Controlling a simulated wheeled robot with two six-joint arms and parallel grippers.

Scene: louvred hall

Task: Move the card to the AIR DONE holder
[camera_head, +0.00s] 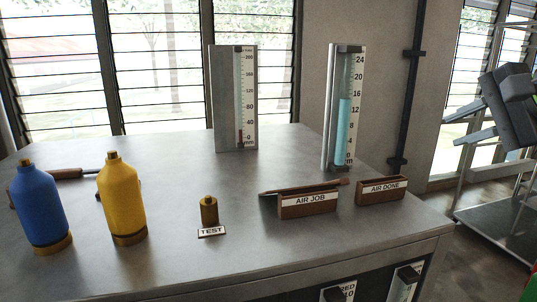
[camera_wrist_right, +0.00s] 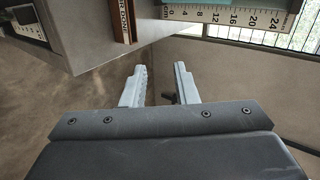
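The brown AIR DONE holder (camera_head: 381,192) stands near the right edge of the bench, and its top looks empty. It also shows at the top of the right wrist view (camera_wrist_right: 124,22). The brown AIR JOB holder (camera_head: 308,204) stands to its left. I cannot make out a card apart from the holders' white front labels. My right gripper (camera_head: 464,126) is off the bench's right side, right of the AIR DONE holder and apart from it. In the right wrist view its fingers (camera_wrist_right: 160,85) are spread with nothing between them. My left gripper is out of view.
A blue bottle (camera_head: 38,205), a yellow bottle (camera_head: 121,200) and a small brass weight (camera_head: 209,210) behind a TEST label stand on the bench (camera_head: 165,262). A wooden-handled tool lies behind the AIR JOB holder. Two gauges (camera_head: 234,100) (camera_head: 343,105) stand at the back.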

